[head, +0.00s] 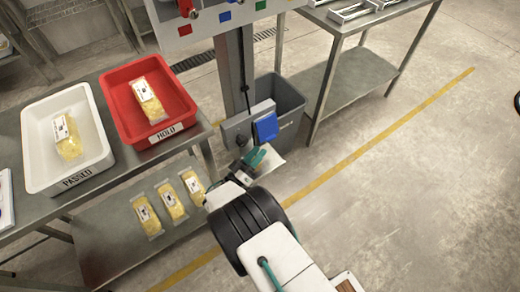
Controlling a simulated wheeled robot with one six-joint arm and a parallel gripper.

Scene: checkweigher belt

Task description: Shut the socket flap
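A grey socket box (241,128) is fixed low on the dark post. A blue flap (266,127) sits at its right side and looks swung out from the box, though the hinge is too small to make out. My gripper (256,157), with teal on its fingers, is just below the box and flap. It appears apart from the flap. The fingers are small and partly hidden by my wrist, so I cannot tell whether they are open or shut.
A grey bin (287,101) stands behind the flap. A steel table (105,184) at left carries a white PASSED tray (38,140) and a red HOLD tray (118,98), with packs on its lower shelf. A steel bench (340,88) stands at back right. Floor at right is clear.

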